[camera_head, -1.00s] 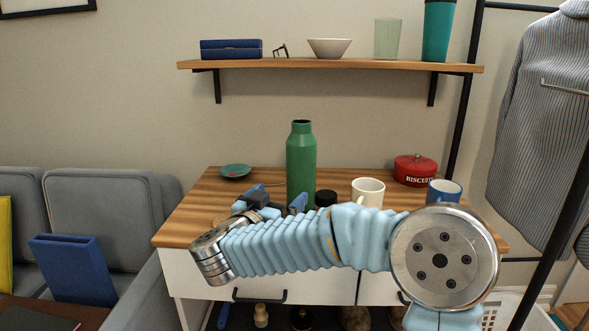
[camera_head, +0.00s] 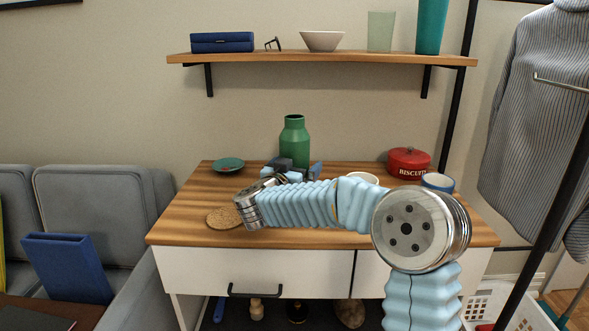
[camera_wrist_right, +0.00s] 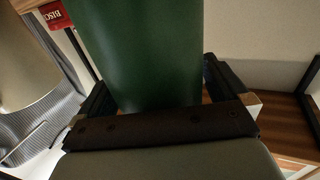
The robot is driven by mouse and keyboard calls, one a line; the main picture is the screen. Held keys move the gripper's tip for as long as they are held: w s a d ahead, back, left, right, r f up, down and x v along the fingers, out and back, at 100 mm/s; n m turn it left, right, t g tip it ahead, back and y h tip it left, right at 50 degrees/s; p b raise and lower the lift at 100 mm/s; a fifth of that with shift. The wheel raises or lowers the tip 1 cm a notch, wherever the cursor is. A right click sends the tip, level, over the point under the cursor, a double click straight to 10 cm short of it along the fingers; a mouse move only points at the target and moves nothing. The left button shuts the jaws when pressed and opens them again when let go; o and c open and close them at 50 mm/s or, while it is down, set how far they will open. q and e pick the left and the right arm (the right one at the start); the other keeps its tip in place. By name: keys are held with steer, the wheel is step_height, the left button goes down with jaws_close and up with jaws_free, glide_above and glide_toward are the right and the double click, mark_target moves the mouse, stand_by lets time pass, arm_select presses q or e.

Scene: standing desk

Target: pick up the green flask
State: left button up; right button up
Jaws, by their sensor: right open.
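The green flask (camera_head: 294,142) stands upright toward the back of the wooden desk top (camera_head: 190,222). Its lower part is hidden behind my right gripper (camera_head: 293,168) in the head view. In the right wrist view the flask (camera_wrist_right: 145,50) fills the space between the two dark fingers of my right gripper (camera_wrist_right: 155,88). The fingers are open on either side of it, and I cannot tell whether either touches it. My left gripper is not in view.
A green dish (camera_head: 228,164) and a cork coaster (camera_head: 225,218) lie left of my arm. A white mug (camera_head: 362,178), a red biscuit tin (camera_head: 409,163) and a blue mug (camera_head: 438,181) stand to the right. A wooden shelf (camera_head: 320,57) hangs above.

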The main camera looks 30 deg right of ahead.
steer(key=shift+w+d, duration=0.1)
steer(key=shift+d, duration=0.05)
steer(key=c, duration=1.4)
steer(key=shift+c, duration=1)
steer(key=shift+r, duration=0.25)
